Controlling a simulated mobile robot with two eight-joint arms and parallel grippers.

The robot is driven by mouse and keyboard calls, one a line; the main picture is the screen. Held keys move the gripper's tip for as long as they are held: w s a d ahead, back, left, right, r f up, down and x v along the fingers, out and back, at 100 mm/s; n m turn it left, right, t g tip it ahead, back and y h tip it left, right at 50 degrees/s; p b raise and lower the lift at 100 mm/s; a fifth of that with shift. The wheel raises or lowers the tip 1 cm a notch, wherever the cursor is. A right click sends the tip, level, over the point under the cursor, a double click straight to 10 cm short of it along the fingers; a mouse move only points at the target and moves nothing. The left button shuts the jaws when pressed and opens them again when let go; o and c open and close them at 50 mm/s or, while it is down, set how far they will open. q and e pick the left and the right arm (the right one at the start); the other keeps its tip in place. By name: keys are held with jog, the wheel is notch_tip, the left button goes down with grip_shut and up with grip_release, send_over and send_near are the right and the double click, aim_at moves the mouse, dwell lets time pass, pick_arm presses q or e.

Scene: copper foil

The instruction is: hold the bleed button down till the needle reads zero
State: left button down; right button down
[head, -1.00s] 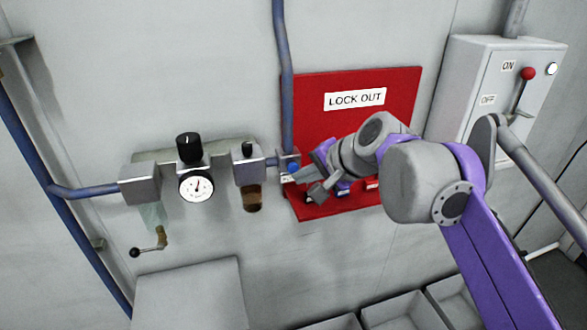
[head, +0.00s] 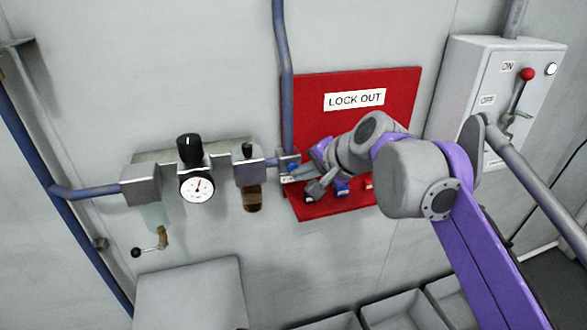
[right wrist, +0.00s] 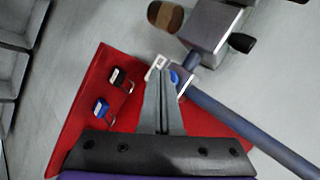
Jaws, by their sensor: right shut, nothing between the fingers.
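The bleed button is a small blue round cap (head: 292,167) on a grey block at the foot of the vertical pipe. In the right wrist view the blue button (right wrist: 174,77) shows beside my fingertips, partly hidden by them. The round white gauge (head: 197,189) hangs left of it; its needle stands near upright, and the numbers are too small to read. My right gripper (head: 301,178) is shut and empty, its tips close to the button's block; I cannot tell if they touch. It also shows in the right wrist view (right wrist: 164,78). My left gripper is out of view.
A red lock-out board (head: 400,95) with padlocks (head: 342,187) lies behind my right arm. A lever box (head: 470,80) is at right. Grey bins (head: 395,312) stand below.

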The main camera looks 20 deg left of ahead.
jog(key=shift+w+a, duration=0.2)
jog(key=shift+w, duration=0.15)
dwell(1.4)
jog(key=shift+s+d, duration=0.1)
dwell(5.2)
jog(key=shift+s+d, duration=0.4)
jog(key=shift+s, duration=0.3)
